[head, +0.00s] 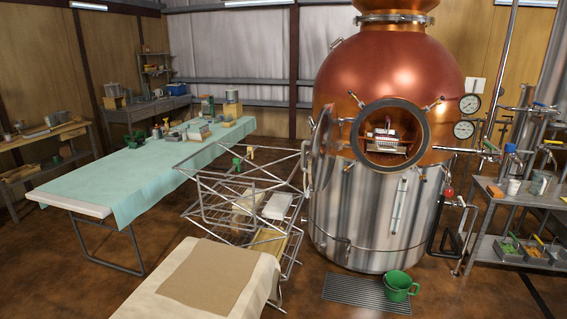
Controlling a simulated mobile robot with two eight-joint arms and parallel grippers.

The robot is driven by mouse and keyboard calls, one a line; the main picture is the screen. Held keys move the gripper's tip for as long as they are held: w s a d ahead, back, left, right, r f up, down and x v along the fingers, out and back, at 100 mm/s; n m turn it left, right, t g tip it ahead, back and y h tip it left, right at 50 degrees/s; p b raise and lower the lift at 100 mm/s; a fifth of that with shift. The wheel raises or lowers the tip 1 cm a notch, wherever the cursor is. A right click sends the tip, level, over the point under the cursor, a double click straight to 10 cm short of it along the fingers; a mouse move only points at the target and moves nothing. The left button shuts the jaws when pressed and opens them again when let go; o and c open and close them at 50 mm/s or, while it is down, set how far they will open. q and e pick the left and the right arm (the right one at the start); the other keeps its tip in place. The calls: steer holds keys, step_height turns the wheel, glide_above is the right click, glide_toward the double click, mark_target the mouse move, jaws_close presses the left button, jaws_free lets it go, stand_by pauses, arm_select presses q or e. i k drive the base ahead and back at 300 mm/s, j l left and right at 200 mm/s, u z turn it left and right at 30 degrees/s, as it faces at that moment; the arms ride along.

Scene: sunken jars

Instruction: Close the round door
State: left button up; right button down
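The round door (321,147) hangs open on the left side of the round opening in the big copper vessel (385,62). I see it nearly edge-on, swung out to the left. The opening's grey ring (424,133) faces me, with small clamp handles around it. Inside the opening sits a small light-coloured rack or box (384,137); its details are too small to tell. Neither of my grippers is in view.
A wire-frame rack (224,186) stands just left of the vessel, close to the door. A cloth-covered table (270,279) is in front. A shelf cart (530,199) stands right; floor shows between.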

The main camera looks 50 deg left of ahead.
mark_target(327, 136)
steer(key=i+j+u, duration=0.15)
steer(key=i+u, duration=0.15)
steer(key=u, duration=0.2)
steer(key=i+u, duration=0.3)
steer(key=u, duration=0.15)
steer(key=i+l+u, duration=0.1)
steer(key=i+u, duration=0.2)
steer(key=u, duration=0.2)
